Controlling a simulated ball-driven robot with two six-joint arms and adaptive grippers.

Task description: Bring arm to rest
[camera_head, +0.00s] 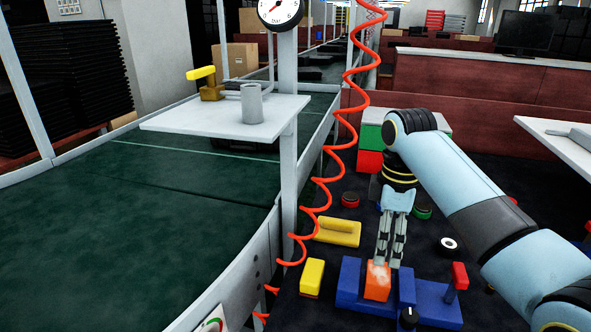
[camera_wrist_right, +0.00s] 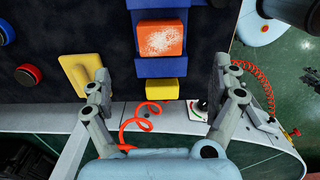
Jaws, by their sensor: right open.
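My right gripper (camera_head: 389,262) points down over the black work surface. Its fingertips appear just above and behind an orange block (camera_head: 377,286) with a pale worn top. The block sits in a blue fixture (camera_head: 349,284). In the right wrist view my right gripper (camera_wrist_right: 162,80) is open, with its fingers wide apart. Nothing is held between them. The orange block (camera_wrist_right: 161,40) lies beyond the fingertips there, apart from both fingers. The height gap between fingertips and block is hard to tell. My left gripper is not in view.
A yellow block (camera_head: 312,277) and a yellow handled piece (camera_head: 338,231) lie left of the fixture. A red coiled hose (camera_head: 320,190) hangs beside a post. The green conveyor (camera_head: 130,215) curves along the left, with a white shelf (camera_head: 200,123) above it. Stacked green and red blocks (camera_head: 369,161) stand behind.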

